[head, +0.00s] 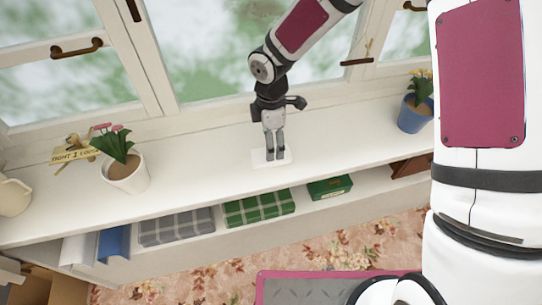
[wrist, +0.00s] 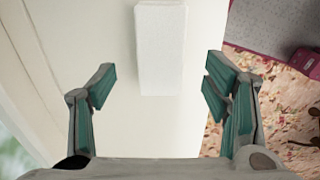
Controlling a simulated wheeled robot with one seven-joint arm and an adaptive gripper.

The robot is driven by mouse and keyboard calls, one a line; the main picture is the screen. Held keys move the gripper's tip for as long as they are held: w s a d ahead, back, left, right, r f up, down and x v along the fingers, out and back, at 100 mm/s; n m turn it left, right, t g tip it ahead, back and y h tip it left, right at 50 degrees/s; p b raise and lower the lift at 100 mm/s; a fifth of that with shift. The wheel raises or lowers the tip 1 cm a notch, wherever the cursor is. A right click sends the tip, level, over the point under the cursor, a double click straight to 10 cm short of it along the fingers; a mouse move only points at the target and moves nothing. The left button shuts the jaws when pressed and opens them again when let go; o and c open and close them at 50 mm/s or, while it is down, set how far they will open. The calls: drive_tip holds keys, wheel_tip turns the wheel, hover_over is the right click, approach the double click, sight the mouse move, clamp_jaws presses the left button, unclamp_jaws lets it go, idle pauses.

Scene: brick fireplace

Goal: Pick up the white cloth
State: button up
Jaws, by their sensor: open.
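The white cloth (head: 264,158) is a small flat white rectangle on the white windowsill shelf (head: 205,172), partly hidden behind my gripper in the head view. In the wrist view the cloth (wrist: 160,50) is a pale block reaching down from the top edge, between and beyond the fingertips. My gripper (head: 275,157) points down over the cloth. I cannot tell whether the fingertips touch the shelf.
A white pot with pink flowers (head: 127,175) and a small sign (head: 75,153) stand on the left. A blue flowerpot (head: 413,115) stands on the right. The window (head: 215,60) rises behind. Folded plaid cloths (head: 258,208) and a green box (head: 330,187) lie on the lower shelf.

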drive_tip(key=shift+f+p, duration=0.3)
drive_tip(key=shift+f, duration=2.7)
drive_tip(key=c, duration=1.1)
